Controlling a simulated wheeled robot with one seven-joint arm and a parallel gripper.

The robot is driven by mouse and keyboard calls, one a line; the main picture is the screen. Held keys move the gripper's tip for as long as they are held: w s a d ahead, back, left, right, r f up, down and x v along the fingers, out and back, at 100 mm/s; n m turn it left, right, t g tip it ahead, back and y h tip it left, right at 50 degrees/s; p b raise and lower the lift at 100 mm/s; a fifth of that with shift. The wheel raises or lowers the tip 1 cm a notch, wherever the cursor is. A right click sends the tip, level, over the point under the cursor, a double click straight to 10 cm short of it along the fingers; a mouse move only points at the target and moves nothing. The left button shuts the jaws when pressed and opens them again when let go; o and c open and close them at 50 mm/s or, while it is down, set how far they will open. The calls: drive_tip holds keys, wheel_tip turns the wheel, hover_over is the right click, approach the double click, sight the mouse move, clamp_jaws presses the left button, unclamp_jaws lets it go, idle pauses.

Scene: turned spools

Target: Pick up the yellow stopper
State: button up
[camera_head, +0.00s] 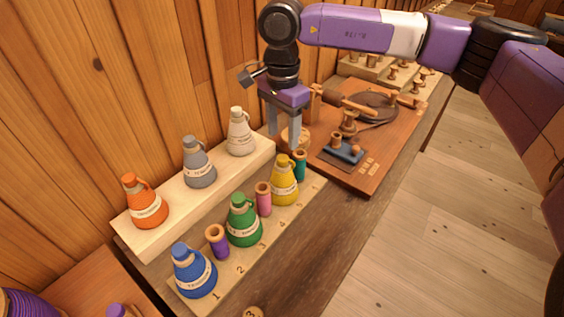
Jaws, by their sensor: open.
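A yellow bottle-shaped piece (284,185) with a pale label stands upright on a numbered wooden board, between a pink tube and a teal tube. Its narrow yellow top (284,161) is the part that looks like a stopper; I cannot tell whether it is separate from the body. My gripper (284,141) points down with its two grey fingers apart, just above the yellow top in the picture. Nothing shows between the fingers. I cannot tell the exact height gap.
Blue (194,273) and green (243,222) bottles, a purple tube (217,243), pink tube (263,199) and teal tube (299,166) share the board. Orange (146,204), grey (198,164) and white (240,133) bottles stand on a raised block behind, near the wooden wall.

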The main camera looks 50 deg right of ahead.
sight(282, 158)
drive_tip(key=shift+a+f+p, duration=0.1)
drive_tip(key=shift+f+p, duration=0.7)
drive_tip(key=shift+f, duration=2.75)
clamp_jaws()
